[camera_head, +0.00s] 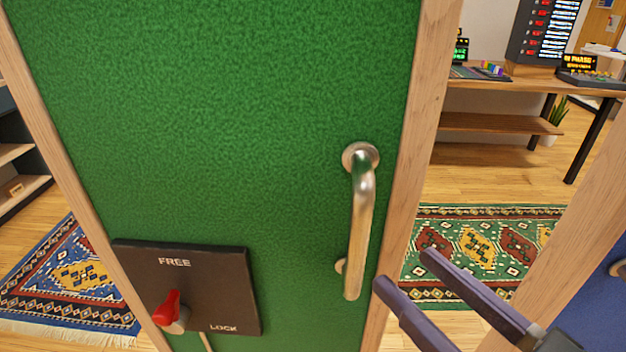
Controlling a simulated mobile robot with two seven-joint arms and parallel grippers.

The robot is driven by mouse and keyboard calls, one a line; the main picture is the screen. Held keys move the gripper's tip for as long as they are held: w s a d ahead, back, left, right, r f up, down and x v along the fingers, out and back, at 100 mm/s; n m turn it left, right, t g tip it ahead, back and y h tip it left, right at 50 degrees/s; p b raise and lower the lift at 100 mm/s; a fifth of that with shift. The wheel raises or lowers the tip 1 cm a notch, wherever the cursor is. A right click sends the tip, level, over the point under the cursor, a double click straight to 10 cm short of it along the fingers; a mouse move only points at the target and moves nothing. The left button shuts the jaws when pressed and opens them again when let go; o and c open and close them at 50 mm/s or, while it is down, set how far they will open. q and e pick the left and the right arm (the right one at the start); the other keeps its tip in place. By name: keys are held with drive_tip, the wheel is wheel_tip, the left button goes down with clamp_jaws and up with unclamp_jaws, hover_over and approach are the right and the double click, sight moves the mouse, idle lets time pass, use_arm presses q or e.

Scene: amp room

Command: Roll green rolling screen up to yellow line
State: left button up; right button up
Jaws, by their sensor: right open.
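The green rolling screen (220,110) fills the middle of the head view, in a light wooden frame. A metal handle (360,225) stands upright on its right side. A dark plate (190,285) low on the screen reads FREE and LOCK. Its red lever (169,308) is at the lower left of the plate. My right gripper (405,270) is at the lower right, open and empty, with its fingertips just right of and below the handle, apart from it. My left gripper is not in view. I see no yellow line.
A green patterned rug (480,245) lies on the wooden floor at right. A wooden bench (500,85) with electronic equipment stands behind it. A blue rug (70,285) and dark shelves (15,165) are at left. A blue panel (600,300) is at far right.

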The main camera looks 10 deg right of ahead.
sight(367, 232)
drive_tip(key=x, duration=0.8)
drive_tip(key=shift+w+a, duration=0.15)
drive_tip(key=shift+w, duration=0.2)
clamp_jaws()
idle(0.9)
